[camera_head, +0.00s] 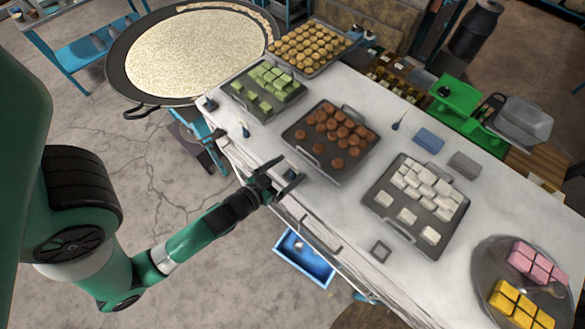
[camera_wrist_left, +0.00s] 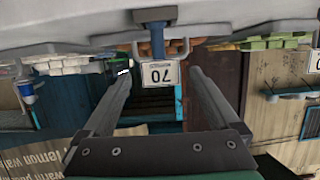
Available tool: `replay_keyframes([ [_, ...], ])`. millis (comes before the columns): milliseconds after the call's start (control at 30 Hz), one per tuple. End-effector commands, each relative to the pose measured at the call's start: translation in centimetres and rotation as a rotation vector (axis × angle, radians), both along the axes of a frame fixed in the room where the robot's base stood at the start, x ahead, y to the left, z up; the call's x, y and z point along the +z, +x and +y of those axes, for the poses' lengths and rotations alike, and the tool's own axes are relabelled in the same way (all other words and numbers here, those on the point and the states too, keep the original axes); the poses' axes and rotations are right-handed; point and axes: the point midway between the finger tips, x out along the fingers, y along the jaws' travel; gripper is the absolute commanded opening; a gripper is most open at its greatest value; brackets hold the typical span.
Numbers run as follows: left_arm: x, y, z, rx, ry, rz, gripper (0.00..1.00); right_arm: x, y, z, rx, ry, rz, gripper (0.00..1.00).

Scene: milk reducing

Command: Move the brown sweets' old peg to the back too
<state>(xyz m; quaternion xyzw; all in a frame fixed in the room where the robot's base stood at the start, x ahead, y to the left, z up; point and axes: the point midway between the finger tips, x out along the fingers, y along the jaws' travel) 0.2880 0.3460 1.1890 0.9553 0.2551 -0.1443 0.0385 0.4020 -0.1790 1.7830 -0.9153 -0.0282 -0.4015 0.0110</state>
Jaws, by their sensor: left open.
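The brown sweets sit on a dark tray (camera_head: 345,168) in the middle of the white table. A dark blue peg (camera_head: 290,172) is at the table's front edge before that tray, partly hidden by my gripper. In the left wrist view, where the scene is upside down, the blue peg (camera_wrist_left: 157,42) carries a white label reading 70 (camera_wrist_left: 160,75). My left gripper (camera_head: 284,178) is at this front edge. Its fingers are open, one on each side of the label, with gaps showing in the wrist view (camera_wrist_left: 160,92). My right gripper is not in view.
Another blue peg (camera_head: 398,123) stands behind the brown tray near a blue block (camera_head: 428,140) and a grey block (camera_head: 464,165). Another peg (camera_head: 245,130) stands before the green sweets' tray (camera_head: 238,92). White sweets (camera_head: 428,188) are to the right. A small grey square (camera_head: 380,251) lies near the front edge.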

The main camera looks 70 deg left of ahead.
Motion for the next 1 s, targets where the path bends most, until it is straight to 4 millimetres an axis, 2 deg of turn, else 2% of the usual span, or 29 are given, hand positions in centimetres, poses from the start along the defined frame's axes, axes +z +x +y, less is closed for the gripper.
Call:
replay_keyframes([
  [167, 0.0, 0.6, 0.3, 0.000, 0.000, -0.001, 0.95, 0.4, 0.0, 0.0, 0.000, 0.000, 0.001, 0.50],
  [333, -0.1, 2.9, 1.9, 0.002, 0.001, -0.002, 0.95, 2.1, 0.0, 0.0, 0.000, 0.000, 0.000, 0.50],
  [467, -1.0, 4.3, 2.6, 0.000, 0.000, -0.001, 0.95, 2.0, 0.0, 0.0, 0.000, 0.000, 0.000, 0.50],
  [700, -1.3, 4.5, 2.7, -0.001, 0.000, 0.000, 0.95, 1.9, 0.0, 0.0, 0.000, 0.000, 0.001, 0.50],
  [767, -1.3, 4.5, 2.7, -0.001, 0.000, 0.000, 0.86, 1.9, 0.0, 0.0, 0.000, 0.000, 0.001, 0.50],
  [1000, -1.3, 4.5, 2.7, -0.001, 0.000, 0.000, 0.43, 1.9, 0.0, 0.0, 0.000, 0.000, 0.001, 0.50],
])
